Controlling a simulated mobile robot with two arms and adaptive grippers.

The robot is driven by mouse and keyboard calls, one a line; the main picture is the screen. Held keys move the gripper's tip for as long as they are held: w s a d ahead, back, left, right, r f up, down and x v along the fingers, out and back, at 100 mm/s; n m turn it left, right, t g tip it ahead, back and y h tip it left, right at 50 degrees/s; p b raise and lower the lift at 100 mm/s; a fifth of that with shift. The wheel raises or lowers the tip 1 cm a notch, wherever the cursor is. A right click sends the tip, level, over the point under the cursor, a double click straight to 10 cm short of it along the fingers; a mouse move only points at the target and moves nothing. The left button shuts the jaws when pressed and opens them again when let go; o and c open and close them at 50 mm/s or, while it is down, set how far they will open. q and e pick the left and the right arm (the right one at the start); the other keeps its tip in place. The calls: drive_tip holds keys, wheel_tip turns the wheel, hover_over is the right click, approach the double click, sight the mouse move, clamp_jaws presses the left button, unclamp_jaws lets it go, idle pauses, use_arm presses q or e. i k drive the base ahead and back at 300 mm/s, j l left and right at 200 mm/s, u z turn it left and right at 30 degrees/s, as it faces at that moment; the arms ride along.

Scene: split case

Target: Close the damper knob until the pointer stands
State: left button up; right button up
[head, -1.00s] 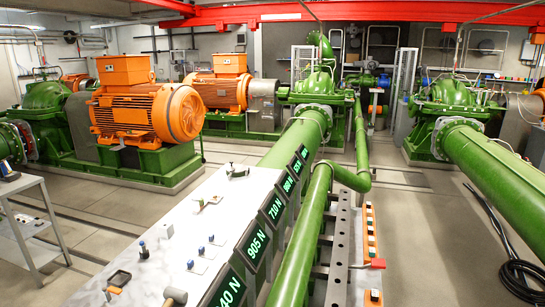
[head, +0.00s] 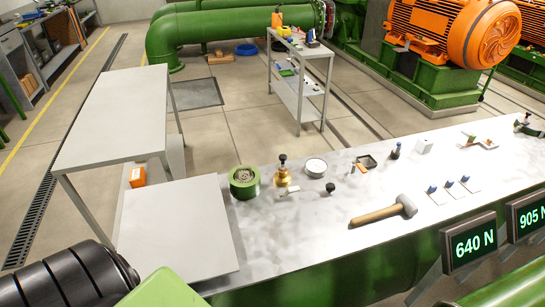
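No part is clearly recognisable as the damper knob or its pointer. A brass fitting with a black knob on top (head: 282,172) stands upright on the bench, with a pale flat piece at its foot. Right of it is a small black knob (head: 330,188) low on the bench top. A green round housing (head: 243,183) with a grey top stands left of the brass fitting. At this size I cannot read any pointer or scale. Neither of my grippers shows in the head view.
A grey table (head: 112,115) and a trolley (head: 301,50) stand behind, with open floor between.

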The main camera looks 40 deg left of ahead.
sight(329, 186)
drive_tip(key=u, duration=0.85)
